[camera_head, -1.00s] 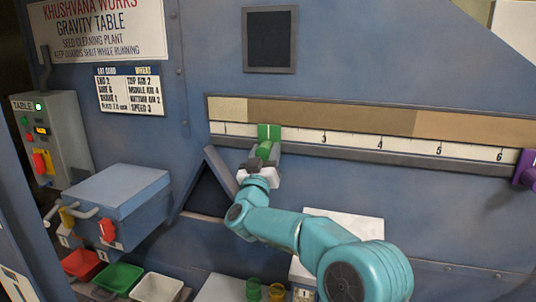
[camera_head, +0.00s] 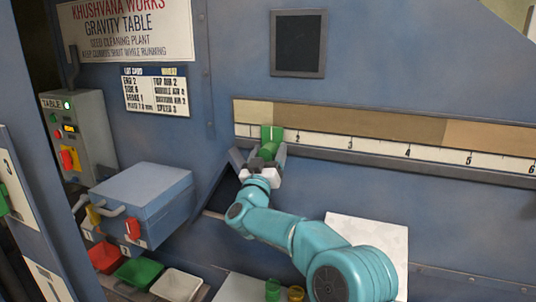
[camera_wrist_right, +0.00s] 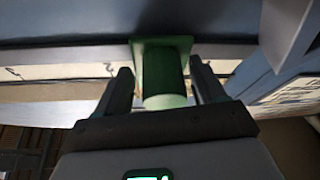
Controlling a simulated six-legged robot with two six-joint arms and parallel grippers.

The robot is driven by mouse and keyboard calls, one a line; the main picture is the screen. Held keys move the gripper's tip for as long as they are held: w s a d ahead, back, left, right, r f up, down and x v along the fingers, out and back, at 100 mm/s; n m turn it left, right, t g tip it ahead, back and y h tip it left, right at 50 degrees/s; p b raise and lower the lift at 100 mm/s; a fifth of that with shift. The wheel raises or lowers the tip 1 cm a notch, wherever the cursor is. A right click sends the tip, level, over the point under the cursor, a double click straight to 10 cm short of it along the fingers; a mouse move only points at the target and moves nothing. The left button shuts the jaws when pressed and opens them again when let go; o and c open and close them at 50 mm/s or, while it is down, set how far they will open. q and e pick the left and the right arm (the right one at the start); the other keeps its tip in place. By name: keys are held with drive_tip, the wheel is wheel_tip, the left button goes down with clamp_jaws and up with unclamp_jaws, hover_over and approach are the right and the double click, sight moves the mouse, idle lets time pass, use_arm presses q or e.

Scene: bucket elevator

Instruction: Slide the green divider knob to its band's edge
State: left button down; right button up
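The green divider knob (camera_head: 267,151) stands out from the scale rail, between marks 1 and 3. Its green plate (camera_head: 272,132) lies at the join between the pale band (camera_head: 253,112) and the darker tan band (camera_head: 345,123). My right gripper (camera_head: 268,160) is at the knob from below. In the right wrist view its fingers (camera_wrist_right: 162,85) stand on both sides of the green knob (camera_wrist_right: 165,80), with a narrow gap visible on each side, so it looks open around it. My left gripper is not in view.
The numbered scale (camera_head: 380,150) runs right across the blue machine wall. A dark chute opening (camera_head: 222,195) lies below left. A blue box (camera_head: 145,195) and red, green and white bins (camera_head: 178,284) stand lower left. A control box (camera_head: 80,135) is at far left.

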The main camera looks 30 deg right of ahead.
drive_tip(key=shift+a, duration=0.1)
drive_tip(key=shift+a+f, duration=0.2)
drive_tip(key=b+v, duration=0.6)
drive_tip(key=v, duration=1)
drive_tip(key=shift+d+b, duration=0.2)
drive_tip(key=shift+b, duration=0.1)
drive_tip(key=shift+s+r, duration=0.1)
drive_tip(key=shift+s, duration=0.05)
